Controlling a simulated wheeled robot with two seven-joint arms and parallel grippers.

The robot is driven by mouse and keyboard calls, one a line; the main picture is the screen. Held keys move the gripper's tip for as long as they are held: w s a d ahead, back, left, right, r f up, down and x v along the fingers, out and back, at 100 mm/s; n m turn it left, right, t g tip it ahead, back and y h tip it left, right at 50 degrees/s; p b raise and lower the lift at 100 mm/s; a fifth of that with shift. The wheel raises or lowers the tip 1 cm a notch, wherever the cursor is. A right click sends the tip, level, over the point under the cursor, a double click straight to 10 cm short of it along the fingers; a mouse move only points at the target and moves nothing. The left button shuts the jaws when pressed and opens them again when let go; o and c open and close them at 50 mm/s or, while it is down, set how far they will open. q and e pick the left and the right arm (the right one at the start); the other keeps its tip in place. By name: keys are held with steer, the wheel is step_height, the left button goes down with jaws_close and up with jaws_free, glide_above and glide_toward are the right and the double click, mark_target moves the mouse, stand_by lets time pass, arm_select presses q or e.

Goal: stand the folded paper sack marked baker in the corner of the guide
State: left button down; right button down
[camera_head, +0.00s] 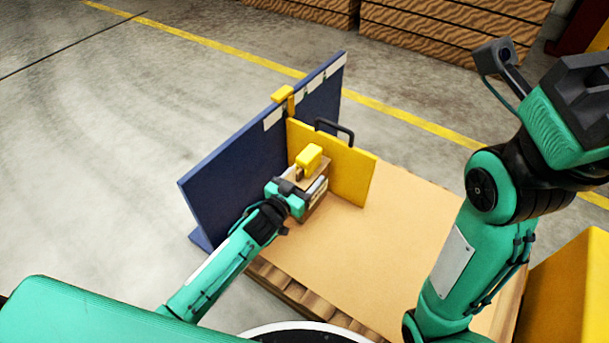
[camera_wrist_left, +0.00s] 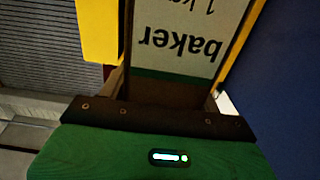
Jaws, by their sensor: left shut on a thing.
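The guide is a long blue board (camera_head: 235,165) with a yellow board (camera_head: 361,180) meeting it at a corner, on a tan board top. My left gripper (camera_head: 307,188) is shut on the brown baker sack (camera_head: 321,203) close to this corner. In the left wrist view the sack's white label (camera_wrist_left: 190,40) reads baker upside down. The gripper hides part of the sack in the head view. Whether the sack touches the boards or the top cannot be told.
A yellow block (camera_head: 308,157) shows just above the left gripper. A black handle (camera_head: 337,130) stands behind the yellow board. The tan board top (camera_head: 370,250) is bare to the right. My right arm rises over its right side, near a yellow box (camera_head: 570,295).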

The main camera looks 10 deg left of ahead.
arm_select(q)
step_height(320, 180, down, 3)
steer(key=shift+r+b, duration=0.1)
steer(key=shift+b, duration=0.75)
steer(key=shift+f, duration=0.2)
steer(key=shift+c, duration=1.6)
jaws_free()
steer(key=shift+f, duration=0.15)
